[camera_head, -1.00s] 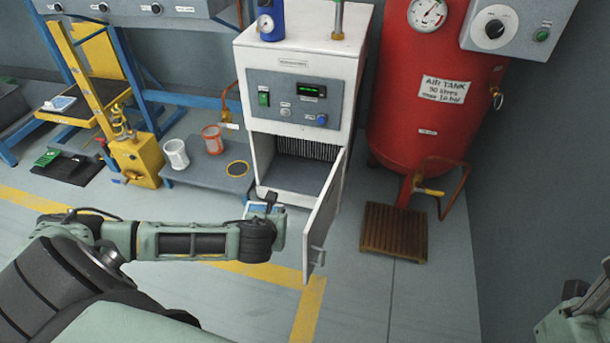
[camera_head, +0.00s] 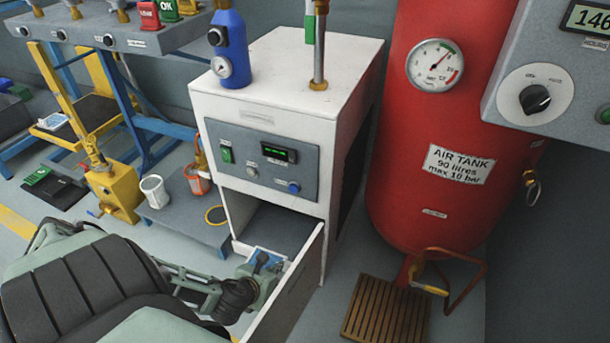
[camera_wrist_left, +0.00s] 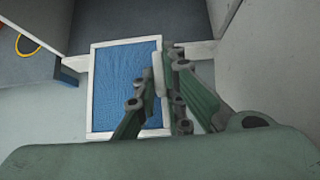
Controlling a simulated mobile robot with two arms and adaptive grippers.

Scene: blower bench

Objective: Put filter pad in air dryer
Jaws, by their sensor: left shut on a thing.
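The air dryer (camera_head: 285,75) is a white cabinet with a grey control panel, and its door (camera_head: 293,292) stands open. The filter pad (camera_wrist_left: 112,88) is a blue rectangle in a pale frame. My left gripper (camera_wrist_left: 166,78) is shut on the pad's right edge in the left wrist view. In the head view my left gripper (camera_head: 268,266) holds the filter pad (camera_head: 258,255) low at the front of the open compartment (camera_head: 275,228), between the opening and the door. Whether the pad has crossed the sill is hard to tell. My right gripper is out of view.
A red air tank (camera_head: 430,200) stands right of the dryer, with a wooden slatted mat (camera_head: 385,310) below. A low blue-grey platform (camera_head: 178,215) with a white cup (camera_head: 154,190) and an orange cup (camera_head: 198,180) stands left of the dryer.

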